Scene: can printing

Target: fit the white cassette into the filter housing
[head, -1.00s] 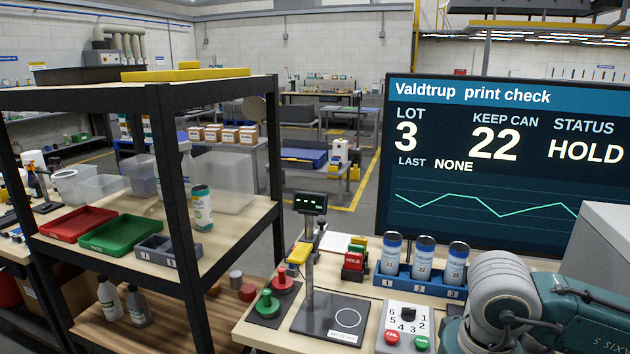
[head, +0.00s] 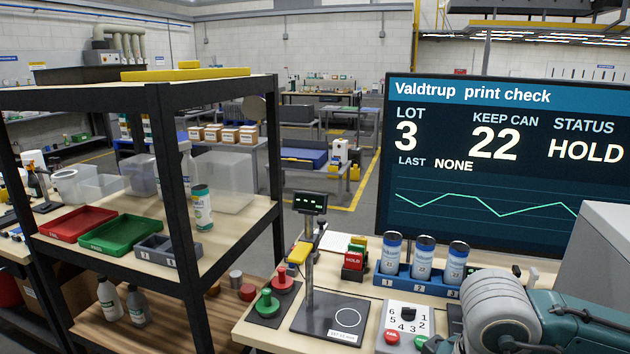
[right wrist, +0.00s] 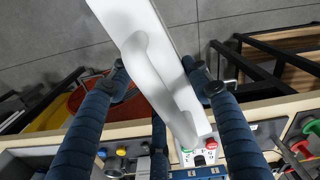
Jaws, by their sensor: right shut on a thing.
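The white cassette (right wrist: 150,65) is a long white block with a raised handle, in the right wrist view. My right gripper (right wrist: 158,78) is shut on it, with a dark blue finger on each side. The cassette slants from the upper left toward the lower middle of that view, above the floor and a bench edge. In the head view only part of my right arm shows at the lower right; its gripper and the cassette are out of that picture. My left gripper is in neither view. I cannot make out the filter housing.
The bench holds a blue rack (head: 405,285) with three cans, a test stand (head: 330,315), a button panel (head: 403,328) and a screen (head: 500,160). A grey box (head: 600,245) stands at the right edge. A black-framed shelf (head: 185,180) with trays stands left.

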